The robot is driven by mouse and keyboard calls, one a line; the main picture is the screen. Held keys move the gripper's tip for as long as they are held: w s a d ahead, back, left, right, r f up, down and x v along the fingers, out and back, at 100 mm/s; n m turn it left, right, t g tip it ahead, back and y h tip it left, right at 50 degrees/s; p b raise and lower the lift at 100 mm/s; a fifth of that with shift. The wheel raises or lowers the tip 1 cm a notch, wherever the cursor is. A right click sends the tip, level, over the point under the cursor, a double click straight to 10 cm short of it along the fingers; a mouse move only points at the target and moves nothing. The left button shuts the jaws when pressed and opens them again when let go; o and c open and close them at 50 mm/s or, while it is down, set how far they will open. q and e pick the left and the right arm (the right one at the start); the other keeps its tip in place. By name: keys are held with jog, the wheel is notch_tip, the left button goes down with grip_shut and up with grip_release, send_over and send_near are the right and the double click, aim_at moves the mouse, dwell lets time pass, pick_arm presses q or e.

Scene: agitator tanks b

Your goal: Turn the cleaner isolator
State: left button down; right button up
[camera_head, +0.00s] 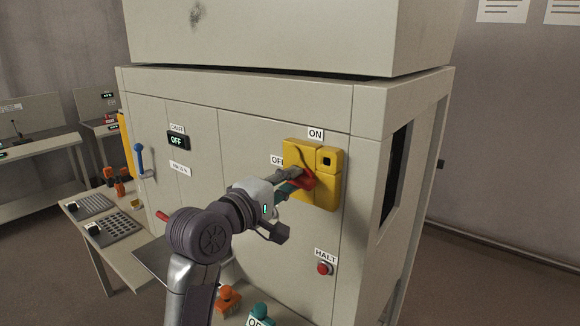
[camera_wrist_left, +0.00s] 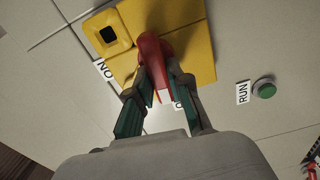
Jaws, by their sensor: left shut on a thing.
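The cleaner isolator is a yellow switch box (camera_head: 327,192) on the front of the beige cabinet, with a red handle (camera_head: 308,180). An ON label (camera_head: 315,134) sits above it and a partly hidden OFF label (camera_head: 277,160) is at its left. My left gripper (camera_head: 298,181) is shut on the red handle. In the left wrist view the two fingers (camera_wrist_left: 160,88) hold the red handle (camera_wrist_left: 153,50) from both sides, over the yellow box (camera_wrist_left: 195,45). The handle's exact angle is partly hidden by the fingers. My right gripper is not seen.
A red HALT button (camera_head: 324,269) is below the box. A green RUN button (camera_wrist_left: 265,89) shows in the left wrist view. A small OFF display (camera_head: 177,141) and a blue-handled lever (camera_head: 139,158) are farther left. Orange and teal items (camera_head: 228,300) stand low in front.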

pick_arm(q)
jog(key=shift+n+p, duration=0.45)
jog(key=shift+n, duration=0.15)
jog(key=c, duration=1.1)
grip_release()
jog(key=shift+f, duration=0.1)
jog(key=v, duration=1.2)
